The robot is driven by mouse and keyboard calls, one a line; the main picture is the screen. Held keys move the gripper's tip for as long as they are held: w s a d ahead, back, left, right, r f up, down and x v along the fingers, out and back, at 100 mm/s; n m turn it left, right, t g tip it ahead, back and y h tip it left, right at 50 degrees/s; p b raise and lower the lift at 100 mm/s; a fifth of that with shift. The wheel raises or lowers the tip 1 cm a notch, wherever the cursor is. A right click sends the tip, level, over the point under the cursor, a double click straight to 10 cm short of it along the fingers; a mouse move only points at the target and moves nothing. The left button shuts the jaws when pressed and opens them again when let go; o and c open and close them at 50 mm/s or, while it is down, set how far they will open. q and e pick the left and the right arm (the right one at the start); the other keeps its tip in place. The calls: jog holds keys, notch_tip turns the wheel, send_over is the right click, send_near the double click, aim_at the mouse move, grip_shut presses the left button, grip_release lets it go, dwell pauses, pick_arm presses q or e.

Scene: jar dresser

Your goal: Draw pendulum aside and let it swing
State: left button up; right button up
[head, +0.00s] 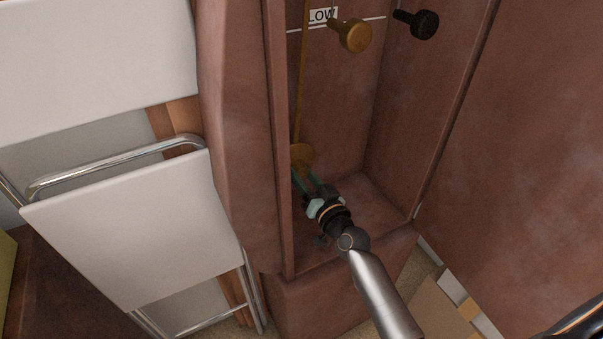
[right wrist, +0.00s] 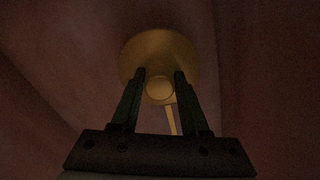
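The pendulum is a thin brass rod (head: 302,80) with a round brass bob (head: 301,157) at its lower end, inside the tall brown case. The rod leans left and the bob is close to the case's left wall. My right gripper (head: 305,180) reaches low into the case at the bob. In the right wrist view its two dark fingers (right wrist: 160,76) stand on either side of a small round knob (right wrist: 160,90) in front of the bob's disc, with hardly any gap. It appears shut on this knob. My left gripper is not in view.
A brass knob (head: 354,36) and a black knob (head: 424,24) stick out higher in the case, near a "LOW" label (head: 322,16) and white line. The case's left edge (head: 281,150) is close beside the bob. White folding chairs (head: 135,225) stand left.

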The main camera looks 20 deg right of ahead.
jog(key=o, duration=0.4)
jog(key=shift+s, duration=0.1)
